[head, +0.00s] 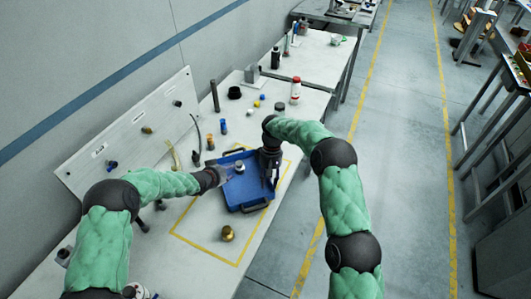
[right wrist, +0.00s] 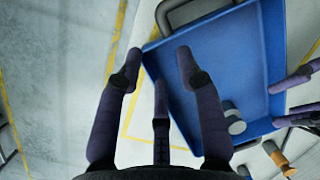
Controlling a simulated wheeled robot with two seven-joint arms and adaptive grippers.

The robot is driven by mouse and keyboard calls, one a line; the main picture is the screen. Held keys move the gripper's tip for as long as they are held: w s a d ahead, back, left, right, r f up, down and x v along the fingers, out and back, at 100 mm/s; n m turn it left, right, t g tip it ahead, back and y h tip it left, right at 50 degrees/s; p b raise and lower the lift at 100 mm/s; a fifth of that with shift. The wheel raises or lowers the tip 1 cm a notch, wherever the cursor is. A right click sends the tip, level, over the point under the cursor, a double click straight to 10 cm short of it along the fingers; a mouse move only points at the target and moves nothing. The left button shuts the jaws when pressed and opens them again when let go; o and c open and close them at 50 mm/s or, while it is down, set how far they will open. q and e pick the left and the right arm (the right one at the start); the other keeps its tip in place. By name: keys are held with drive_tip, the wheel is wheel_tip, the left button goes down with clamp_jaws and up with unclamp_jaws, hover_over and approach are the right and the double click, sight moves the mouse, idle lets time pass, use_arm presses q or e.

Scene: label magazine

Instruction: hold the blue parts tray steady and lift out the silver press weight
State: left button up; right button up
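The blue parts tray (head: 236,194) lies on the bench inside a yellow taped outline; its blue floor (right wrist: 225,60) fills much of the right wrist view. The silver press weight (head: 240,168), a small stepped cylinder, is in the tray near its far side. It also shows in the right wrist view (right wrist: 234,122). My right gripper (head: 270,182) is open and empty over the tray's right side, its fingertips (right wrist: 160,62) spread to either side of the tray's edge, apart from the weight. My left gripper (head: 224,176) is at the tray's left edge, its fingers apart; contact is unclear.
A brass part (head: 228,233) stands on the bench near the tray's front. Several bottles and small parts stand beyond the tray, including a red-and-white bottle (head: 295,90). A tilted white panel (head: 135,130) lines the wall side. The floor aisle right of the bench is clear.

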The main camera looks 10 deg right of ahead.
drive_tip(key=w+r+m+t+h, duration=0.1)
drive_tip(key=w+r+t, duration=0.2)
drive_tip(key=w, duration=0.8)
drive_tip(key=f, duration=1)
drive_tip(key=shift+w+d+f, duration=0.15)
drive_tip(key=shift+w+f, duration=0.15)
clamp_jaws()
